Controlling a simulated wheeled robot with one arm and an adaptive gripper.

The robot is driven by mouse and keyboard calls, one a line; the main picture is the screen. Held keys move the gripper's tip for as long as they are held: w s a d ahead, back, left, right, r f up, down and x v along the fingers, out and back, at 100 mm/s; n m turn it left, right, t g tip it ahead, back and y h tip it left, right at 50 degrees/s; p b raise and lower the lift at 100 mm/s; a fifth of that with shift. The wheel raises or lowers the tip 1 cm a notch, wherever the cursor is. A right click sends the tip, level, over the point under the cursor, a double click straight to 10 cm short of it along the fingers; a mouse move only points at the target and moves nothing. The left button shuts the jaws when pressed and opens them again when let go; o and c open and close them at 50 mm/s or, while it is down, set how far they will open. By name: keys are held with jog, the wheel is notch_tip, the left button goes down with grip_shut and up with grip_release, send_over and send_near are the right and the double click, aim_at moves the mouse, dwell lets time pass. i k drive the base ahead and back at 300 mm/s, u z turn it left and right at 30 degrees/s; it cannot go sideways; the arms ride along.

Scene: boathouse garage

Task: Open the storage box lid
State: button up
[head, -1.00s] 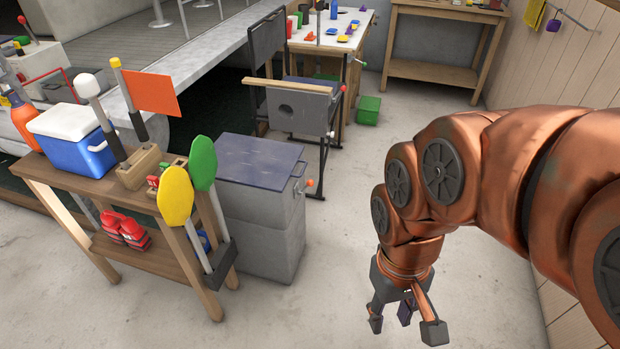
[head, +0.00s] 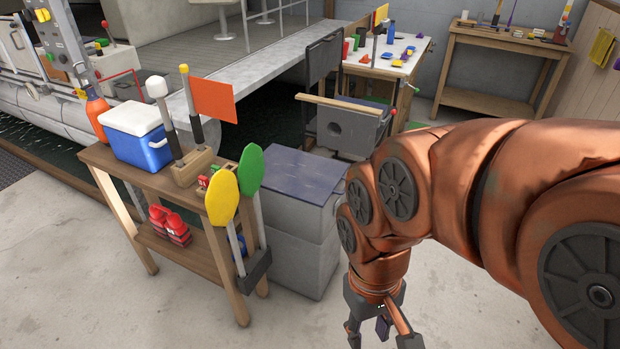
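The grey storage box (head: 288,252) stands on the floor right of the wooden bench. Its flat dark blue lid (head: 292,176) lies shut on top. The right edge of the lid is partly hidden by my arm, and the side lever with the orange knob is not visible now. My gripper (head: 381,332) hangs low in front and to the right of the box, apart from it. Its fingers are spread and empty, and their tips are near the bottom edge of the picture.
The wooden bench (head: 112,180) holds a blue-and-white cooler (head: 140,140) and an orange flag (head: 214,100). Yellow (head: 221,193) and green (head: 250,169) paddles stand close to the box's left side. Concrete floor in front is clear.

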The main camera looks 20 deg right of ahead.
aim_at(298, 174)
jog(key=u, duration=0.05)
jog(key=i, duration=0.9)
jog(key=z, duration=0.2)
